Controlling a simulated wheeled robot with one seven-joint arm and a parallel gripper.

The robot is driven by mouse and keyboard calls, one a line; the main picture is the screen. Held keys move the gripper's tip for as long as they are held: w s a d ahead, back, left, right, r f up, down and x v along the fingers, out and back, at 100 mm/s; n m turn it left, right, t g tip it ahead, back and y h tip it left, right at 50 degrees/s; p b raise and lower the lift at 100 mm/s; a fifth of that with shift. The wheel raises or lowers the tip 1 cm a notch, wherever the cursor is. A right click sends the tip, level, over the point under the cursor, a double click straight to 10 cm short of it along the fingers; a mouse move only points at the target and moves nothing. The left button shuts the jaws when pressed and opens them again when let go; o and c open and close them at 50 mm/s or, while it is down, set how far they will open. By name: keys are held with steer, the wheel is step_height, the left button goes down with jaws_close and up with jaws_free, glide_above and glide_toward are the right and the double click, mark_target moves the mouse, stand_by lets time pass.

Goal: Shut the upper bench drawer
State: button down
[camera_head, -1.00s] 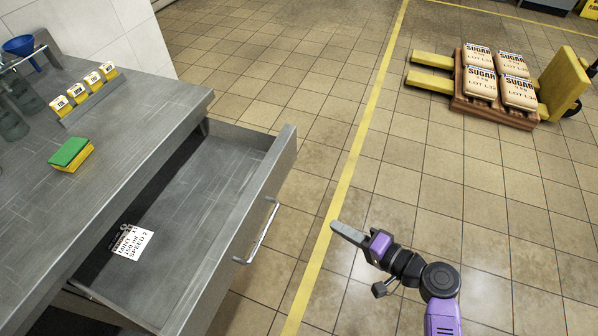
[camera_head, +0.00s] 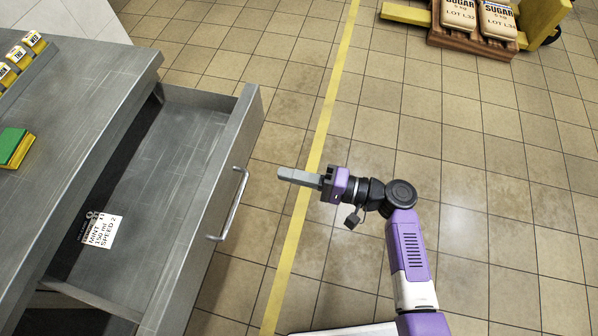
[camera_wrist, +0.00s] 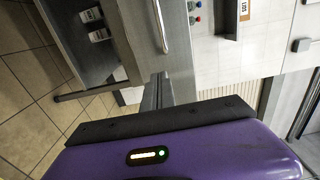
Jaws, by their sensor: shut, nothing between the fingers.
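The upper bench drawer (camera_head: 165,185) stands pulled out from the grey bench (camera_head: 75,100) in the head view. Its front carries a bar handle (camera_head: 236,205). A white label reading MINT, 150 ml, SPEED 2 (camera_head: 102,231) lies inside with a dark tag beside it. My gripper (camera_head: 280,174) is shut and empty, to the right of the handle and apart from it, pointing at the drawer front. In the wrist view the shut fingers (camera_wrist: 157,88) show below the handle (camera_wrist: 159,25), with part of the open drawer to the left.
A green and yellow sponge (camera_head: 14,147) and small labelled yellow blocks (camera_head: 18,58) sit on the bench top. A pallet (camera_head: 470,40) with sugar bags (camera_head: 460,14) stands on the floor at the top right.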

mark_target(152, 150)
steer(key=x, duration=0.9)
steer(key=shift+a, duration=0.15)
steer(key=b+x, duration=0.6)
steer(key=x, duration=0.3)
steer(key=b+x, duration=0.6)
steer(key=x, duration=0.4)
steer(key=b+x, duration=0.6)
steer(key=x, duration=0.3)
steer(key=shift+w+a+f, duration=0.1)
steer(key=shift+a+f, duration=0.15)
steer(key=shift+a, duration=0.3)
steer(key=shift+w+a+r, duration=0.1)
steer(key=shift+w+r, duration=0.05)
steer(key=shift+r, duration=0.15)
steer(key=shift+a, duration=0.1)
